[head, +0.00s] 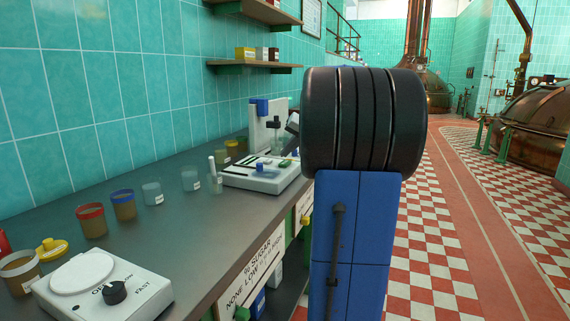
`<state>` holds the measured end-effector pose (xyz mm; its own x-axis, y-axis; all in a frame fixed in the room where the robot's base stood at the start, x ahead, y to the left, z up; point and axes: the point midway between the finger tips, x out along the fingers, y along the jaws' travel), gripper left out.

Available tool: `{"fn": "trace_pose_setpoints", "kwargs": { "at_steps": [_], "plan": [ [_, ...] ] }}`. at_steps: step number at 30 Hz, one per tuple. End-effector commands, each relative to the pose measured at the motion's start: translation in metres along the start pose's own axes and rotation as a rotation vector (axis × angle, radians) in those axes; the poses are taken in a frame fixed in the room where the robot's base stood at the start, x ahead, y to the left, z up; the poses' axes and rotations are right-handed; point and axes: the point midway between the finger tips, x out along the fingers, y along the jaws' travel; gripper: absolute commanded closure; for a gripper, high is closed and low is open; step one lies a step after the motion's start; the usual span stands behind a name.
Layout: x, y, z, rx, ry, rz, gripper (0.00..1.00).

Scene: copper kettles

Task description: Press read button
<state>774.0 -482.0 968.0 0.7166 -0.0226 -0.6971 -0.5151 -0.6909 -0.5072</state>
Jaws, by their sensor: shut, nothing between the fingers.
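A white bench instrument (247,181) stands on the grey counter, with dark slots in its top and an upright column (253,135) at its back. A small blue part (266,165) and a small green part (285,163) show on its top. I cannot read any label there, so I cannot tell which part is the read button. My arm's dark joint and blue link stand in front and cover the instrument's right side. A small grey piece (292,122) shows at the joint's left edge; I cannot tell what it belongs to. My gripper is not clearly seen.
On the counter (190,215) stand a white stirrer (140,284) with a black knob, a red-rimmed jar (91,221), a blue-rimmed jar (123,205) and clear beakers (190,180). The tiled wall bounds the left. Checkered floor (425,250) lies open at right.

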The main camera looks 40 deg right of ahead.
Motion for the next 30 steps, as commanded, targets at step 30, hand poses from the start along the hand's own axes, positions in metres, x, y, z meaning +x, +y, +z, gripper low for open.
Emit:
{"fn": "trace_pose_setpoints", "kwargs": {
  "at_steps": [30],
  "plan": [
    [-0.033,-0.024,-0.024,0.0,0.0,0.0,1.0]
  ]
}}
